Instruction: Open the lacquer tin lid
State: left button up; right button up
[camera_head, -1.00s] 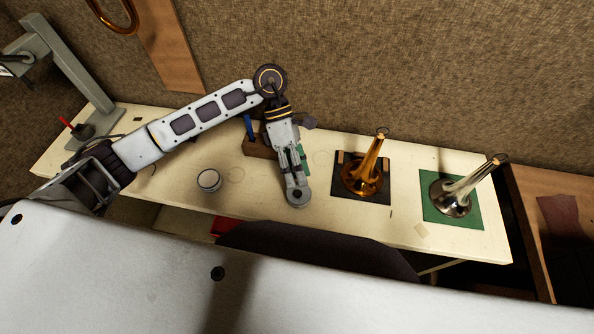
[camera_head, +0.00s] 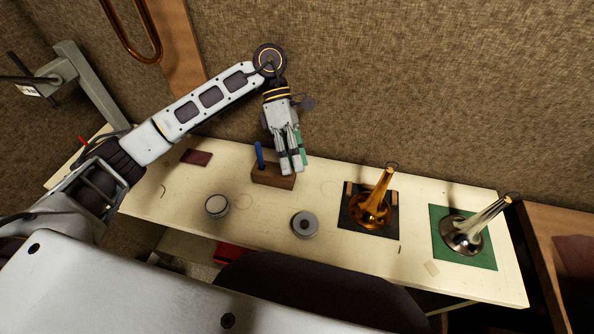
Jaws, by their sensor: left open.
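A round grey tin with a darker knob-like centre on top (camera_head: 305,225) stands at the front middle of the bench. I cannot tell from here whether its lid is loose. Another round tin with a pale top (camera_head: 217,206) stands to its left. Neither tin is labelled clearly enough to read. My left gripper (camera_head: 291,168) is open and empty, fingers pointing down, behind and above the grey tin and apart from it. It covers part of the wooden block behind it. My right gripper is not in view.
The wooden block (camera_head: 272,180) holds a blue-handled tool. An amber horn bell (camera_head: 373,206) stands on a dark mat to the right, and a silver one (camera_head: 466,232) on a green mat (camera_head: 482,257). A dark red pad (camera_head: 196,157) lies at the back left.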

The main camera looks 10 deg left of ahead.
aim_at(306, 224)
jog(key=k, duration=1.5)
